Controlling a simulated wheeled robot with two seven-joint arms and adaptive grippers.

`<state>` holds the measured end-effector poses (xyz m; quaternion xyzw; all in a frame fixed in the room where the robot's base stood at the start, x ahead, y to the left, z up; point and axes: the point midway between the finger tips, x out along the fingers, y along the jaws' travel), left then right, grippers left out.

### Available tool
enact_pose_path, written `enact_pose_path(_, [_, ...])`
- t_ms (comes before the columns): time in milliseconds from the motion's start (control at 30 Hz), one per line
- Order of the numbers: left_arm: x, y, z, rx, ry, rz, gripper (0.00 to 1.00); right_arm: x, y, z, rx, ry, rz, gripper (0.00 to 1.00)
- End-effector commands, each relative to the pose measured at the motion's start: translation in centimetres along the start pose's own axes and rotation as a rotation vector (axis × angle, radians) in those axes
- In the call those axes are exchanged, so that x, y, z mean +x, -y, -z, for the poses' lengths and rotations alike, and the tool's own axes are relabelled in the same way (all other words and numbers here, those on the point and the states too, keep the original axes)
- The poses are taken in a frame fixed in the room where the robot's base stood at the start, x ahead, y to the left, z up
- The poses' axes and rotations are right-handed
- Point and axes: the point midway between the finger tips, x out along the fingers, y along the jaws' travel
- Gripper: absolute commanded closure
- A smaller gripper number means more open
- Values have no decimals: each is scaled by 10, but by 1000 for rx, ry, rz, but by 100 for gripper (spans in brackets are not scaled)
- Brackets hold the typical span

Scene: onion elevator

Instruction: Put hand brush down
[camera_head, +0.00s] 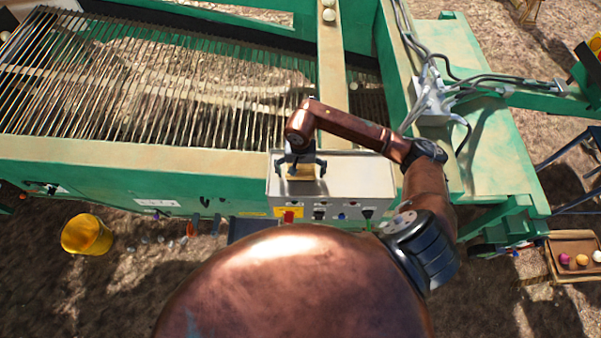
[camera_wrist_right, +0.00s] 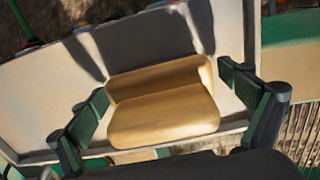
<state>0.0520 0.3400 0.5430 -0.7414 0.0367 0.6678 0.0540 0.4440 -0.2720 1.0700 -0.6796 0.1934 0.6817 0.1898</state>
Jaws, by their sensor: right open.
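The hand brush (camera_wrist_right: 165,105) shows in the right wrist view as a light wooden block lying on the flat top of a grey metal box. It also shows small in the head view (camera_head: 301,172). My right gripper (camera_head: 301,165) is above the box top, its fingers spread on either side of the brush. In the right wrist view, the two green-padded fingers (camera_wrist_right: 170,105) stand open with gaps to the brush. The brush's bristles cannot be made out. My left gripper is not in view.
The grey control box (camera_head: 345,178) has buttons on its front and is fixed to the green machine. Slatted conveyor bars (camera_head: 150,75) lie behind. A yellow bucket (camera_head: 87,235) stands on the ground at left, and a wooden crate (camera_head: 573,245) with onions is at right.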

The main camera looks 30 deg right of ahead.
Motion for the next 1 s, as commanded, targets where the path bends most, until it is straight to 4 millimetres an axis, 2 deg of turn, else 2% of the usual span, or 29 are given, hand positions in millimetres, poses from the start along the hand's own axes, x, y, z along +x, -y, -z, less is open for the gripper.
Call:
enact_pose_path(233, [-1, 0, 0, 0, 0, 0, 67, -1, 0, 0, 0, 0, 0, 4])
enact_pose_path(300, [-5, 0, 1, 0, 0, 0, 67, -4, 0, 0, 0, 1, 0, 4])
enact_pose_path(367, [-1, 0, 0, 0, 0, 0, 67, -9, 0, 2, -1, -4, 2, 4])
enact_pose_path(800, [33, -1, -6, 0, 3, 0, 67, -95, 0, 2, -1, -5, 0, 4])
enact_pose_path(1000, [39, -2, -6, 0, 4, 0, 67, -118, 0, 1, 0, -2, 0, 4])
